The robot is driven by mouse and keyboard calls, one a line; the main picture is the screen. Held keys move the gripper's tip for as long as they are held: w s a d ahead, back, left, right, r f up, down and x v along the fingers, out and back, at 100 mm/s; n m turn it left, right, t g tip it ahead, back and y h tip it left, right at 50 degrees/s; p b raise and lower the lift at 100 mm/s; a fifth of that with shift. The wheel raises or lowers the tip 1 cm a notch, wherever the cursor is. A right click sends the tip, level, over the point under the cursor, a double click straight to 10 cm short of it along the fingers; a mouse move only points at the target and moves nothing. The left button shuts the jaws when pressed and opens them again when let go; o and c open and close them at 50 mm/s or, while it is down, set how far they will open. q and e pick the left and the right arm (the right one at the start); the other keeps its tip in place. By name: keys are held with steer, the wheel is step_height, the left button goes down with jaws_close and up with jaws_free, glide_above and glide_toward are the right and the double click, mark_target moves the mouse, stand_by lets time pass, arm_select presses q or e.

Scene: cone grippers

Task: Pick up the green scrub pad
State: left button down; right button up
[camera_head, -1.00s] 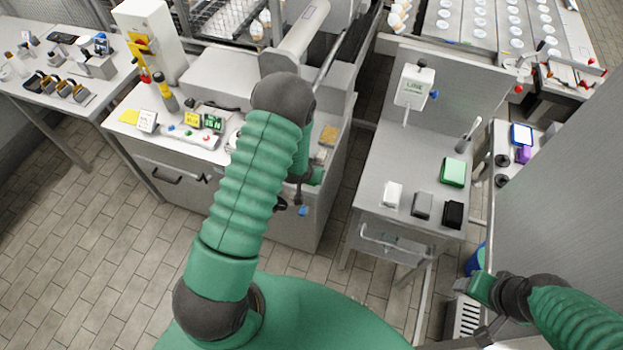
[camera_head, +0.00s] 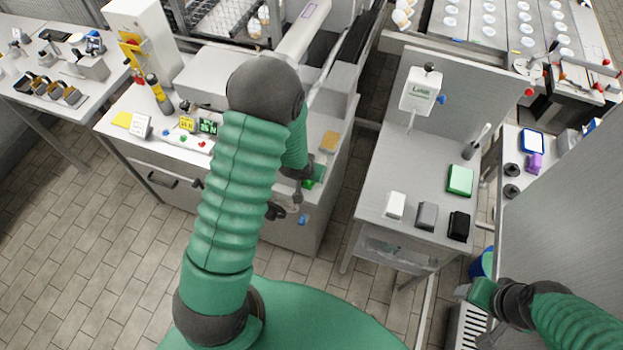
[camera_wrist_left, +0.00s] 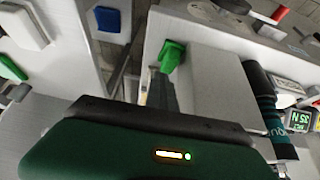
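White (camera_head: 395,205), grey (camera_head: 427,215) and black (camera_head: 459,226) blocks line the right table's (camera_head: 385,175) front. A labelled box on a post (camera_head: 420,92) stands behind. A gap separates counter and table.

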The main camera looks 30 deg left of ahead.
arm_select(q)
step_height(320, 180, up, 12)
steer(key=shift+d+r+t, duration=0.15)
steer(key=shift+d+t, duration=0.05)
steer(key=shift+t, duration=0.1)
steer(key=c, duration=2.2)
jaws_free()
steer(key=shift+a, duration=0.15)
steer(key=c, duration=1.9)
jaws_free()
steer(key=shift+a, duration=0.1)
steer(key=shift+c, duration=0.2)
steer(key=o, duration=0.5)
steer(key=shift+s, duration=0.1)
steer(key=o, duration=1)
steer(key=shift+d, duration=0.35)
steer(key=shift+c, duration=0.2)
steer(key=shift+o, duration=0.2)
steer(key=shift+a, duration=0.1)
arm_select(e)
steer(key=shift+s+d+r, duration=0.35)
steer(key=shift+s+r, duration=0.1)
steer(key=shift+s, duration=0.1)
arm_select(q)
steer(key=shift+a+r, duration=0.1)
steer(key=shift+a, duration=0.05)
arm_select(e)
steer(key=shift+a, duration=0.15)
